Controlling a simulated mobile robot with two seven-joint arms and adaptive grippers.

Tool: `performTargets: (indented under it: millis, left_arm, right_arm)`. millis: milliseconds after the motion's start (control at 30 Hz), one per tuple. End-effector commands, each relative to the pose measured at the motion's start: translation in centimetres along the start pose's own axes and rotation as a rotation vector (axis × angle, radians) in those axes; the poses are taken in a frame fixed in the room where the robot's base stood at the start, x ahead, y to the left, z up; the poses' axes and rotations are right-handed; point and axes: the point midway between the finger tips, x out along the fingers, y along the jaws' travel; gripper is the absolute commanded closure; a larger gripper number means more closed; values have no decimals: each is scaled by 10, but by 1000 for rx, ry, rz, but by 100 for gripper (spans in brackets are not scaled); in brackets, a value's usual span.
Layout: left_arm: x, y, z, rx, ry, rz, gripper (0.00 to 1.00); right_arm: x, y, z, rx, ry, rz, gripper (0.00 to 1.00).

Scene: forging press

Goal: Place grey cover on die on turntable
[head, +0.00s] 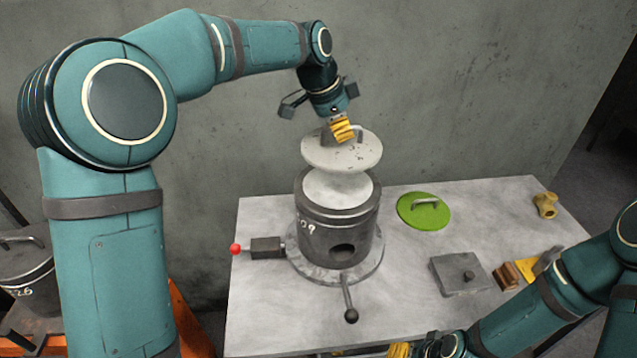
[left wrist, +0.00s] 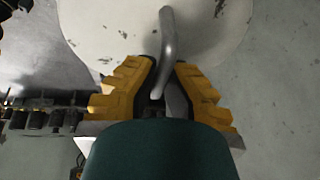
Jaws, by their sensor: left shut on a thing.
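The grey cover (head: 330,155) is a round speckled disc with a bent metal handle. My left gripper (head: 343,131) is shut on the handle and holds the cover above the die. The left wrist view shows the yellow fingers (left wrist: 165,85) on both sides of the handle (left wrist: 168,40), with the cover (left wrist: 110,25) beyond. The die (head: 325,225) is a dark cylinder with a pale round top and a side hole. It stands on the turntable (head: 305,262). A gap shows between cover and die. My right gripper (head: 400,350) is partly cut off at the bottom edge.
A green cover (head: 424,210) with a handle lies on the table (head: 400,300) right of the die. A grey plate (head: 460,275), brown and yellow blocks (head: 515,275) and a brass fitting (head: 545,204) lie further right. A red-knobbed latch (head: 262,248) and a black-knobbed lever (head: 349,300) stick out from the turntable.

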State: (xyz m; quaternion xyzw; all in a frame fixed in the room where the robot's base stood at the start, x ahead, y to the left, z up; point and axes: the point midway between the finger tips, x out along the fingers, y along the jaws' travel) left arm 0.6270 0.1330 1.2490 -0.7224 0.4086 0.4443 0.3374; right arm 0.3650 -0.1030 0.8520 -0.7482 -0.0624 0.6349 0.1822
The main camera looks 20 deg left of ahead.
Motion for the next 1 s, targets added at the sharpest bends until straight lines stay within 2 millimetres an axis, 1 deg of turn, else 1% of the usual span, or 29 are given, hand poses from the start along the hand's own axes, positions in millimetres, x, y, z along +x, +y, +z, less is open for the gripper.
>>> performTargets:
  millis: [67,167,433,500,733,900,1000]
  left_arm:
    - [-2,1,-4,4,2,-1,100]
    - [3,3,-3,6,1,1,100]
    - [44,8,14,5,0,2,100]
    - [51,9,17,6,1,1,100]
    - [64,11,22,6,1,2,100]
    - [85,14,31,6,0,1,100]
    - [91,14,34,6,1,0,100]
  right_arm:
    - [-1,0,0,1,1,0,44]
    - [0,0,-1,1,1,0,44]
    - [6,2,0,1,1,2,44]
    - [7,2,0,1,1,2,44]
    - [8,3,1,1,1,2,44]
    - [10,4,1,1,1,3,44]
    - [11,4,1,1,1,3,44]
